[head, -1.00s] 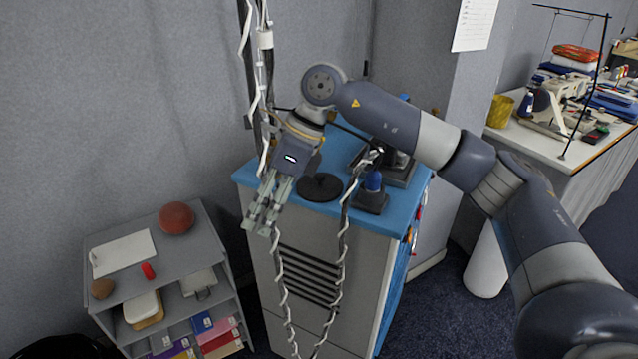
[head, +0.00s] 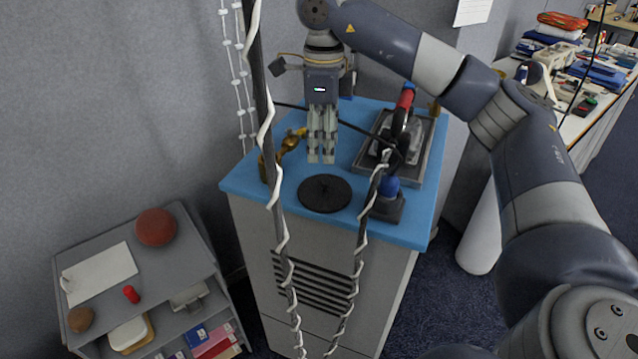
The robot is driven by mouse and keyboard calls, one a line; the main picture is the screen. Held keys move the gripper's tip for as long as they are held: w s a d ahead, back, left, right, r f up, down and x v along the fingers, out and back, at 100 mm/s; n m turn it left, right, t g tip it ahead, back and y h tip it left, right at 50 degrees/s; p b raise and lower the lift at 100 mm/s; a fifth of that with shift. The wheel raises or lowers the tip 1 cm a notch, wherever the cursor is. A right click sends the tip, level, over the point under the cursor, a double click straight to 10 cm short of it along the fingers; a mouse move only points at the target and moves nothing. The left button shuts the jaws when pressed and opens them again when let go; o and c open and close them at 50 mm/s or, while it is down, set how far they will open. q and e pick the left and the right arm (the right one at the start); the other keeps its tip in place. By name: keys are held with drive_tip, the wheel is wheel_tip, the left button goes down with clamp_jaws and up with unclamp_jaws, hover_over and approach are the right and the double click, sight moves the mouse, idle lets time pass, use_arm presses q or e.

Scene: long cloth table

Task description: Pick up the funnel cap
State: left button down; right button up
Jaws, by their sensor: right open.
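A flat, round black disc with a small knob at its centre (head: 325,193), which looks like the funnel cap, lies on the blue top of a grey cabinet. My right gripper (head: 321,160) points down just behind the disc in the head view, its fingertips a little apart from it in the picture. It is open, with nothing seen between its fingers. How high the fingertips are above the blue top is hard to tell. My left gripper is out of view.
The blue top (head: 250,177) also holds a brass-coloured part (head: 290,143), a dark tray (head: 426,150) with a red-handled tool, and a blue-knobbed block (head: 388,205). Two cord-wrapped poles cross in front.

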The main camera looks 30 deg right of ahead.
sight(325, 179)
drive_tip(key=f, duration=0.2)
drive_tip(key=shift+s+f+p, duration=0.3)
drive_tip(key=shift+s+f, duration=0.05)
drive_tip(key=shift+s, duration=0.05)
drive_tip(key=shift+f, duration=0.35)
wheel_tip(325, 179, down, 5)
drive_tip(key=shift+d+r+p, duration=0.15)
drive_tip(key=shift+p, duration=1)
drive_tip(key=shift+w, duration=0.1)
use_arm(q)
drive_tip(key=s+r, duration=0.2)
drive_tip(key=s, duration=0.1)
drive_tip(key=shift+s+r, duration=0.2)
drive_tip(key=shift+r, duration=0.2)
use_arm(e)
clamp_jaws()
